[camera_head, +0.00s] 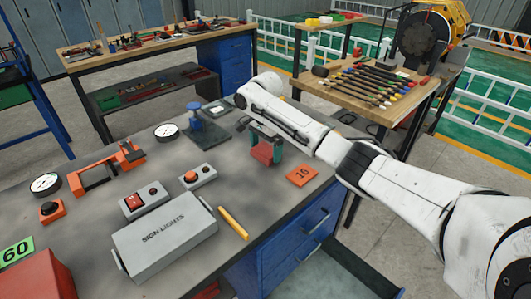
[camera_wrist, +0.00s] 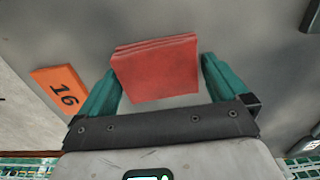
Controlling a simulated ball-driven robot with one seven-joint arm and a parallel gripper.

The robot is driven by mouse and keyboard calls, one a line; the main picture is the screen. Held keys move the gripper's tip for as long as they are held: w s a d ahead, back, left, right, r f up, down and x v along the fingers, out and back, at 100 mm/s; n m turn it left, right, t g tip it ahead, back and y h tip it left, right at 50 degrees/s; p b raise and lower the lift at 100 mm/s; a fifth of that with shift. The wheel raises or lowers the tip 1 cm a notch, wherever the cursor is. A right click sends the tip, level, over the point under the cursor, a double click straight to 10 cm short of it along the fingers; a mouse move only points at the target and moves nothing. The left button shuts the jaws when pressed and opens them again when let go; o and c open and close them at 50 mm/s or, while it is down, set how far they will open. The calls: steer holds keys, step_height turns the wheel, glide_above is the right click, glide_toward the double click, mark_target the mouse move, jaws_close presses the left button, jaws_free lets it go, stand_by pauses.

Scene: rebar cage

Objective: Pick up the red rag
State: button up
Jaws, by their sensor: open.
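The red rag (camera_head: 264,152) is a small folded red block on the grey bench top, beneath my gripper (camera_head: 265,146) in the head view. In the wrist view the red rag (camera_wrist: 157,68) shows its layered top edge and lies between the two teal fingers of my gripper (camera_wrist: 158,80). The contact between the rag and the bench is partly hidden.
An orange tag marked 16 (camera_head: 302,175) lies on the bench right of the rag. A blue stand (camera_head: 194,112), a button box (camera_head: 197,177), a yellow stick (camera_head: 233,222) and a grey SIGN LIGHTS box (camera_head: 164,241) are nearby. The bench's right edge is close.

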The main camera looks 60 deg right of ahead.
steer(key=shift+f, duration=0.3)
steer(key=shift+c, duration=0.3)
steer(key=c, duration=0.6)
steer(key=shift+r, duration=0.15)
steer(key=shift+r, duration=0.55)
steer(key=s+a+r+p, duration=0.7)
steer(key=s+r, duration=0.4)
steer(key=s, duration=0.1)
steer(key=shift+s+r+p, duration=0.15)
steer(key=shift+r+p, duration=0.1)
steer(key=shift+p, duration=0.1)
